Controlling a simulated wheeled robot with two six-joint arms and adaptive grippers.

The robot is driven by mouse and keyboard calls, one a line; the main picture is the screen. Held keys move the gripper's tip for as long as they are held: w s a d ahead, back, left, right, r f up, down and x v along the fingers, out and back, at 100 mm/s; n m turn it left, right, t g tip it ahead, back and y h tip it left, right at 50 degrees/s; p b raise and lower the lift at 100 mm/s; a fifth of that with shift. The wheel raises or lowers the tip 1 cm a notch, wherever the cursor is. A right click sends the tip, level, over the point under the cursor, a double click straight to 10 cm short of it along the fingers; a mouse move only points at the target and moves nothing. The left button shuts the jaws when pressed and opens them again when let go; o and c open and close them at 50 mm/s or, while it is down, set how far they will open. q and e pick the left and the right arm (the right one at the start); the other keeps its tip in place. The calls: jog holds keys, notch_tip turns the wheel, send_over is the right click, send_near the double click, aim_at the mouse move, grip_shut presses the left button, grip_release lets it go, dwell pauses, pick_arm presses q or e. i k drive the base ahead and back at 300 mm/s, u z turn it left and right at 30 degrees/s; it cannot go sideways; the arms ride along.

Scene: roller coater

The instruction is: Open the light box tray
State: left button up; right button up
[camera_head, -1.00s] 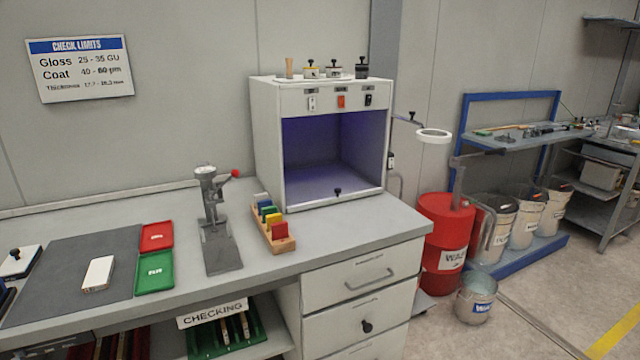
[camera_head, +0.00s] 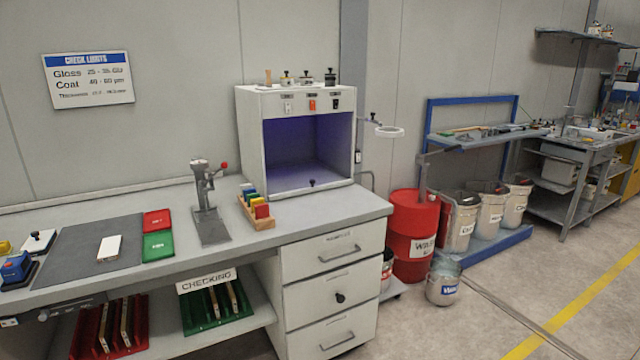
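The light box (camera_head: 248,135) is a white cabinet on the right part of the grey workbench, its inside lit violet. Its tray (camera_head: 310,178) shows as the floor of the lit opening. A small black knob (camera_head: 312,183) stands at the front edge of the tray, close to the box's front. The tray looks flush with the box front. Three switches (camera_head: 312,105) sit on the panel above the opening. Neither of my grippers is in view.
A wooden rack of coloured blocks (camera_head: 257,212) stands left of the box, with a grey press stand (camera_head: 208,205) beyond it. Drawers (camera_head: 333,252) lie below the box. A red drum (camera_head: 414,235) and buckets (camera_head: 490,218) stand right of the bench. Floor is clear at the front right.

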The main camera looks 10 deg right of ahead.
aim_at(295, 179)
jog(key=z, duration=0.65)
jog(key=i, duration=0.65)
jog(key=z, duration=0.9)
jog(key=i, duration=1.15)
jog(key=u, duration=0.25)
